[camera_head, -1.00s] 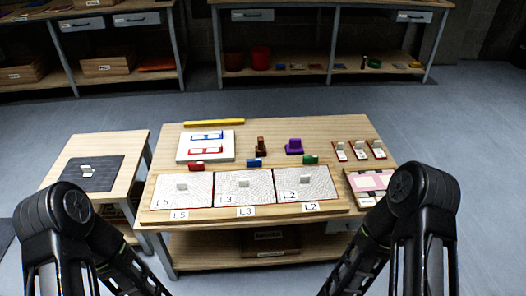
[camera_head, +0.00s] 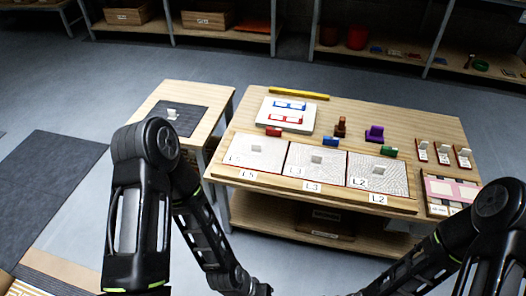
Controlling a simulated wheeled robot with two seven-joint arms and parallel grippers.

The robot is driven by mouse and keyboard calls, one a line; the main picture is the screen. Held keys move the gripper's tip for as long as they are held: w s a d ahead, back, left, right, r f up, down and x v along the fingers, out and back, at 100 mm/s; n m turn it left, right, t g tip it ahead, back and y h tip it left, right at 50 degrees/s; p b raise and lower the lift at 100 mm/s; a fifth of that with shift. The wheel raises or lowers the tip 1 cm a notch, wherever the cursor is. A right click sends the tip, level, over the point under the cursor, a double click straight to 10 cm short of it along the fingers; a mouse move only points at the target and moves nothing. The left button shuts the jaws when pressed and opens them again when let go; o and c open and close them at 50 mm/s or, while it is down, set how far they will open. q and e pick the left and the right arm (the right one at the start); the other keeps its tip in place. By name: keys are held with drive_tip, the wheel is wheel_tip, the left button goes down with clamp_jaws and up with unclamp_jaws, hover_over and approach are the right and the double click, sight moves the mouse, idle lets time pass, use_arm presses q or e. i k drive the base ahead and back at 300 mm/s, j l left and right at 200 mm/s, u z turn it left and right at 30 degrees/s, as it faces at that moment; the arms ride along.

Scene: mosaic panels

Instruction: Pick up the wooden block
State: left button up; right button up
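A small brown wooden piece (camera_head: 340,127) stands upright near the back of the main table (camera_head: 420,118), left of a purple piece (camera_head: 374,133). It is the only brown wood-like piece I see on the tabletop; I cannot tell for sure that it is the wooden block. My two arms reach down along the left and right of the view, and their lower ends run out at the bottom edge. Both grippers are out of view, so what they hold is hidden.
Three panels, marked L5 (camera_head: 254,152), L3 (camera_head: 315,168) and L2 (camera_head: 377,174), line the table front. Red (camera_head: 273,131), blue (camera_head: 330,141) and green (camera_head: 389,151) blocks stand behind them. A side table (camera_head: 205,93) adjoins left.

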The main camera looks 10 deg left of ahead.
sight(340, 130)
drive_tip(key=i+l, duration=0.2)
drive_tip(key=l, duration=0.15)
drive_tip(key=i+l, duration=0.15)
drive_tip(key=l, duration=0.2)
drive_tip(key=i+l, duration=0.2)
drive_tip(key=l, duration=0.15)
drive_tip(key=i+l, duration=0.2)
drive_tip(key=l, duration=0.15)
drive_tip(key=u, duration=1.25)
